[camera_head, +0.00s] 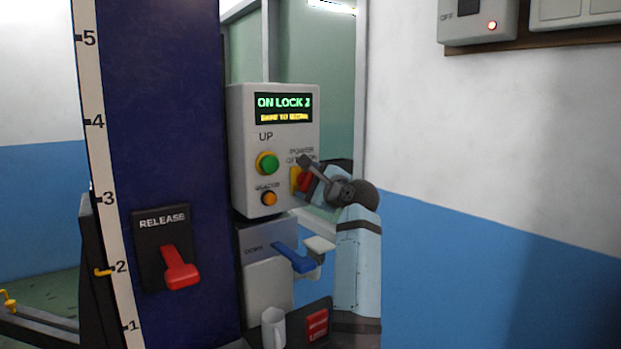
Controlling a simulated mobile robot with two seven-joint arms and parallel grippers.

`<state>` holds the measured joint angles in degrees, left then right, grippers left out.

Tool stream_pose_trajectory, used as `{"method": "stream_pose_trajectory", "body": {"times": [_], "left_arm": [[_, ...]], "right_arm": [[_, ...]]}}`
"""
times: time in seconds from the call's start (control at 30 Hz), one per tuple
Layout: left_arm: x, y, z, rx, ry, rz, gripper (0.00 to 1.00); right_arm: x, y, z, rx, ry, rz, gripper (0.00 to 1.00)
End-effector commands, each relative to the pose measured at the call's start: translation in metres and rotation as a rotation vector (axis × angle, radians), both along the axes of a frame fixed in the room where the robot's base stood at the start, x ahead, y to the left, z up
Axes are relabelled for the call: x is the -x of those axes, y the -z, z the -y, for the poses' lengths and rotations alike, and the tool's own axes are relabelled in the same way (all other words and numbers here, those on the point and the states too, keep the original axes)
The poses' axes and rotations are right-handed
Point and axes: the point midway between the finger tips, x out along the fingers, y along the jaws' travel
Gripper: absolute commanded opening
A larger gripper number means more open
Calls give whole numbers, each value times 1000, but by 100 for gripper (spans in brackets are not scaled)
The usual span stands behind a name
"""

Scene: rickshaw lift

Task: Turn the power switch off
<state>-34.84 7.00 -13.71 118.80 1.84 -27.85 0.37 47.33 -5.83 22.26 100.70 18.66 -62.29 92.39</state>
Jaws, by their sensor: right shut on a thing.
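The power switch (304,181) is a red knob on a yellow plate, at the right side of a light grey control box (241,150). The label above it reads POWER, with OFF and ON partly covered by my gripper. My right gripper (307,173) is at the knob, its dark fingers shut on it. The fingers hide part of the knob, so its exact angle is hard to tell. The box's display (284,108) is lit and reads ON LOCK 2 in green, with a smaller yellow line below. My left gripper is not in view.
The box also carries a green UP button (267,163) and an orange button (269,198). A red release lever (180,268) is on the dark blue column (165,120). A wall switch box (478,22) is at upper right.

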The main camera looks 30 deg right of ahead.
Motion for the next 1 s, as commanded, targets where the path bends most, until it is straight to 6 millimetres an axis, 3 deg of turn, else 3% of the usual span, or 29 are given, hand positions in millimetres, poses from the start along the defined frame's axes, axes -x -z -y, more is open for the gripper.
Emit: {"method": "stream_pose_trajectory", "body": {"times": [0.5, 1.0], "left_arm": [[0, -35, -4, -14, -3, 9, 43], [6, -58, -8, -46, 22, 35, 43]], "right_arm": [[0, -2, 0, 468, 0, 45, 42], [0, -1, 1, 933, 0, 95, 42]]}}
